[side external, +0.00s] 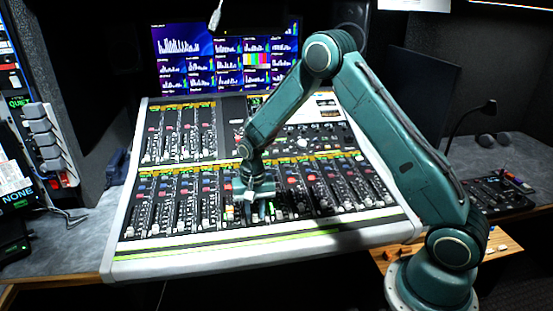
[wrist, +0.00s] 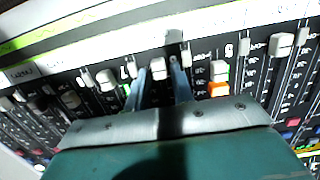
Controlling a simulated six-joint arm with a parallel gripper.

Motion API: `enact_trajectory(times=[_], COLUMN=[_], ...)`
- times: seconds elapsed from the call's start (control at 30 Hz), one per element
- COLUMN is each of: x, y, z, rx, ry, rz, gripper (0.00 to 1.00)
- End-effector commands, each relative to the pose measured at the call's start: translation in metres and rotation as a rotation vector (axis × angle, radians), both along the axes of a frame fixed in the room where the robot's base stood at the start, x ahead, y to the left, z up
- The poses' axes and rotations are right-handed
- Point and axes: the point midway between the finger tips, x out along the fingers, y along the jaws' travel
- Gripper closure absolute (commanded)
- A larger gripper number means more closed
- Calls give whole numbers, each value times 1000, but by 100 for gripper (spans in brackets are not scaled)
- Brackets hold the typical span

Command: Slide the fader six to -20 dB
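The mixing console (side external: 110,262) has rows of light-capped faders. My gripper (side external: 255,210) is low over the front fader row, near its middle, in the side view. Narrow gaps seem to show between cap and fingers, so the gripper looks open. Another cap (wrist: 220,72) is to the right, beside a lit orange button. Printed channel digits are blurred and turned, so I cannot tell which fader is six. The dB marks are unreadable.
Neighbouring fader caps (wrist: 105,80) stand close on both sides. Several knobs and buttons fill the panel behind. A monitor wall (side external: 225,55) is at the back, and a gooseneck lamp (side external: 470,115) and side desk (side external: 510,155) are at the right.

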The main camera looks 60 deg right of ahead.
Motion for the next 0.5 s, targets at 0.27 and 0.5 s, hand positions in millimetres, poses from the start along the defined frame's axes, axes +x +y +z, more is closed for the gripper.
enact_trajectory(times=[0.27,0.5], x=[0,0], y=[0,0], z=[-1,-1], rx=[0,0], ry=[0,0], rz=[0,0], gripper=[76,100])
